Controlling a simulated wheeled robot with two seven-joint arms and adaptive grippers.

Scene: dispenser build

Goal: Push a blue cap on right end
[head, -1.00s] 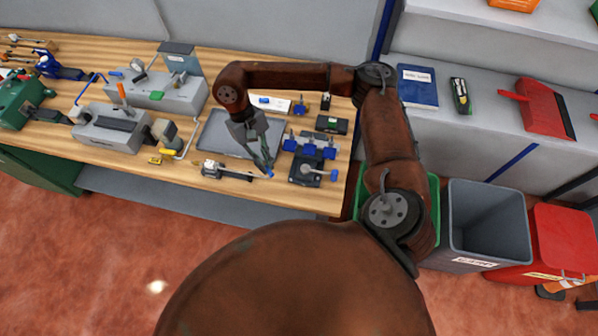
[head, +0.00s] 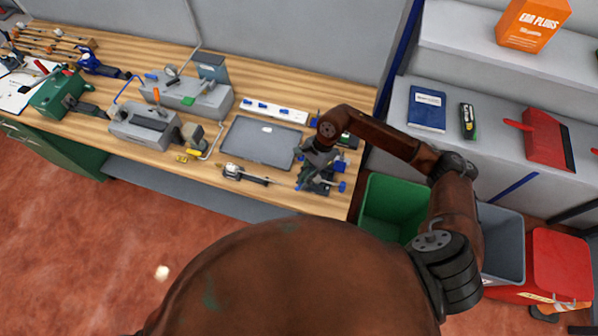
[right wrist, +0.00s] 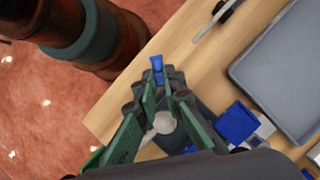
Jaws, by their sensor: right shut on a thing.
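My right gripper (head: 303,182) is shut on a small blue piece that looks like the blue cap (right wrist: 157,68). In the right wrist view the closed fingertips (right wrist: 162,82) hold it above the bench's front edge, beside the dark block fixture. A small silver and dark device (head: 245,174) lies on the bench left of my gripper. Its right end faces the gripper, is apart from the cap and shows no blue. The device's end also shows at the top of the wrist view (right wrist: 213,18). My left gripper is not in view.
A grey tray (head: 260,143) lies behind the device. The dark fixture with a blue-ended handle (head: 341,186) and blue holders (right wrist: 236,122) is partly hidden under my right arm. Green (head: 385,205) and grey bins stand right of the bench.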

